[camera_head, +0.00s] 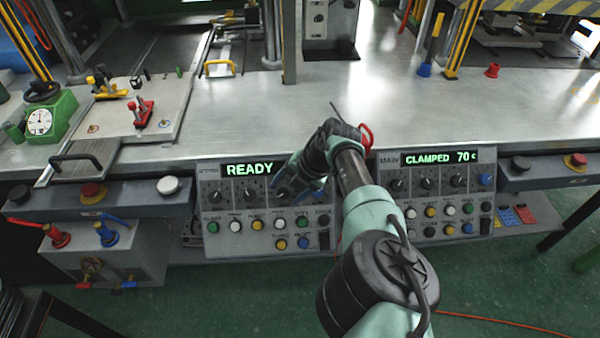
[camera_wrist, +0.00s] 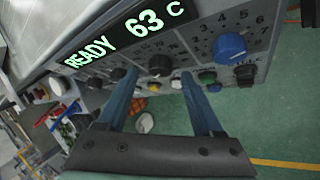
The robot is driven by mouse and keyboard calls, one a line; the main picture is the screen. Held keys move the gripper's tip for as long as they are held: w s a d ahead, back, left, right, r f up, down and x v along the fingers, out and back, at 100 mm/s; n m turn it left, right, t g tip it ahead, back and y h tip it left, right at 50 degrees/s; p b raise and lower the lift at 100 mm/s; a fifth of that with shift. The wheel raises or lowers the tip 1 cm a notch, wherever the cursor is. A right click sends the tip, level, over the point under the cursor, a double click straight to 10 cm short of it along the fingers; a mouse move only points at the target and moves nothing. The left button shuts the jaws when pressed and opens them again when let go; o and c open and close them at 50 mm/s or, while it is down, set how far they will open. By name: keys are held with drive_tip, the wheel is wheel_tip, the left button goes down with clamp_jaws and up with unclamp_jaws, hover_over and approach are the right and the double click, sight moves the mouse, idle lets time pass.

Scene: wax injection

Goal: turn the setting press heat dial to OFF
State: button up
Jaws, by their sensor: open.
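The setting press panel (camera_head: 204,184) is left of centre in the head view, with a lit READY display (camera_head: 250,168); the wrist view shows that display reading READY 63 C (camera_wrist: 125,35). My gripper (camera_head: 300,188) is at the right part of this panel, hiding some dials. In the wrist view my gripper (camera_wrist: 159,76) is open, its blue fingers either side of a black dial (camera_wrist: 160,64); contact cannot be told. A blue dial (camera_wrist: 230,47) with numbers around it sits right of the fingers. I cannot read which dial is heat, nor its setting.
Coloured push buttons (camera_head: 235,226) sit below the dials. The main press panel (camera_head: 400,186), reading CLAMPED 70 C, stands right of my arm. The steel bench top (camera_head: 250,120) behind is mostly clear.

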drive_tip(key=p+v, duration=0.6)
drive_tip(key=v, duration=0.6)
drive_tip(key=shift+r, duration=0.1)
